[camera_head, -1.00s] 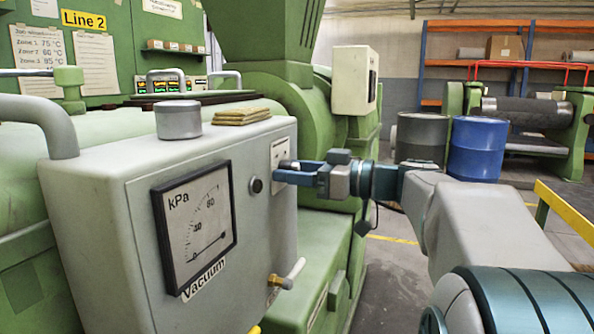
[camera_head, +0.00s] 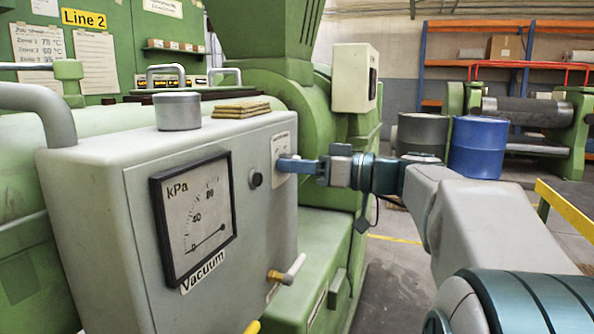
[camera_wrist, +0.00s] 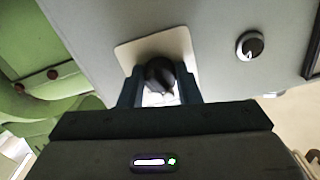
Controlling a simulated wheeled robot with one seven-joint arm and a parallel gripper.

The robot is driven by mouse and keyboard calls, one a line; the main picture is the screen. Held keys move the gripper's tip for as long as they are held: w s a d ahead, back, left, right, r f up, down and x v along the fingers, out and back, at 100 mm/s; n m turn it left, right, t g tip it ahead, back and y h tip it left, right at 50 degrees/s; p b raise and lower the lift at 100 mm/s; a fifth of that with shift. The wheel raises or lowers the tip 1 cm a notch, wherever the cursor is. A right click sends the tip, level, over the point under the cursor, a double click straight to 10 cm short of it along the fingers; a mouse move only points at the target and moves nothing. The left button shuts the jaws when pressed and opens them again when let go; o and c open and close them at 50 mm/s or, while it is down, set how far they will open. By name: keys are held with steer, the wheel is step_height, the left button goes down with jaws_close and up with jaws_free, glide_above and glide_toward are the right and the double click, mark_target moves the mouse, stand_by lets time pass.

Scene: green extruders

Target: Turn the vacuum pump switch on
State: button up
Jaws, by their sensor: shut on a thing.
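The vacuum pump switch (camera_wrist: 160,76) is a black rotary knob on a pale plate (camera_wrist: 181,45) in the wrist view. My gripper (camera_wrist: 160,92) has its fingers on both sides of the knob and is shut on it. In the head view my gripper (camera_head: 284,165) reaches the switch plate (camera_head: 281,146) on the grey vacuum box (camera_head: 105,220) from the right, and its fingers hide the knob. The kPa gauge (camera_head: 196,212), labelled Vacuum, has its needle low on the scale.
A small black knob (camera_head: 256,179) sits left of the plate; it also shows in the wrist view (camera_wrist: 250,45). A brass valve (camera_head: 285,272) sticks out below my gripper. A grey tin (camera_head: 178,111) and tan pads (camera_head: 241,109) lie on top of the box.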

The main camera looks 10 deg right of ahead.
steer(key=m+b, duration=0.1)
steer(key=m, duration=0.4)
steer(key=shift+m, duration=0.3)
steer(key=m+p, duration=0.1)
steer(key=m, duration=0.4)
steer(key=shift+m, duration=0.4)
steer(key=o, duration=1)
steer(key=v, duration=1.4)
steer(key=shift+r, duration=0.1)
steer(key=shift+a, duration=0.15)
